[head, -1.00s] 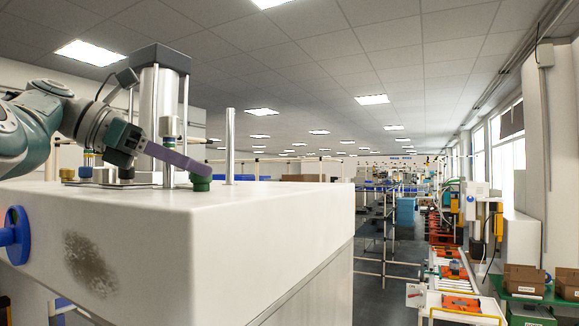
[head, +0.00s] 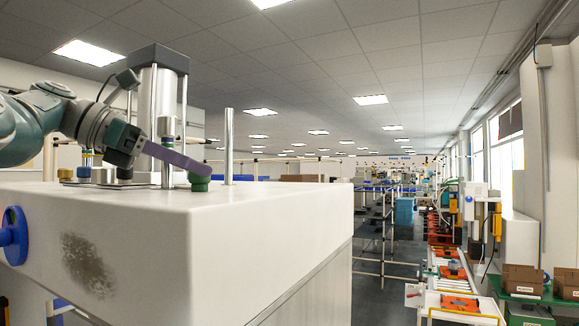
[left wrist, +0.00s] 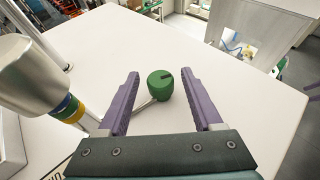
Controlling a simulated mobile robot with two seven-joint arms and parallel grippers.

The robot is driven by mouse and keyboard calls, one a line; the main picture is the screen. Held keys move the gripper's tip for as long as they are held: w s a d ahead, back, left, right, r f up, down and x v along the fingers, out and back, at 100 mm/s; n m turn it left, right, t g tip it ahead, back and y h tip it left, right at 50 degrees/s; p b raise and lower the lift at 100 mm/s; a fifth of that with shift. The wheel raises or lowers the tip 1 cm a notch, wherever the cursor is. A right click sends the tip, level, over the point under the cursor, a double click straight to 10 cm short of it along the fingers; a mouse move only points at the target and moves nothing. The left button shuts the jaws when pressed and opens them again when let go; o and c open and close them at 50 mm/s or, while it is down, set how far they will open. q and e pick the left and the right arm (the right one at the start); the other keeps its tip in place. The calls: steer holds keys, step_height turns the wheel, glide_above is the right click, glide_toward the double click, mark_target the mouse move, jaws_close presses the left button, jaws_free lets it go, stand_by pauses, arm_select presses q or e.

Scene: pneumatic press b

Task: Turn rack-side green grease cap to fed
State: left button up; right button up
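The green grease cap (head: 200,183) stands on the white top of the press housing, near its back edge in the head view. In the left wrist view the green cap (left wrist: 160,88) shows a dark mark on its top. My left gripper (head: 205,169) reaches over the housing with purple fingers at the cap. In the left wrist view my left gripper (left wrist: 160,74) is open, one finger on each side of the cap, with gaps visible on both sides. I cannot tell the finger height exactly. My right gripper is not in view.
The press cylinder (head: 158,95) with its rods stands behind and beside my left gripper. A bare metal post (head: 229,145) rises right of the cap. A blue handwheel (head: 13,236) is on the housing front.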

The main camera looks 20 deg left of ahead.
arm_select(q)
steer(key=shift+a, duration=0.1)
steer(key=v, duration=1)
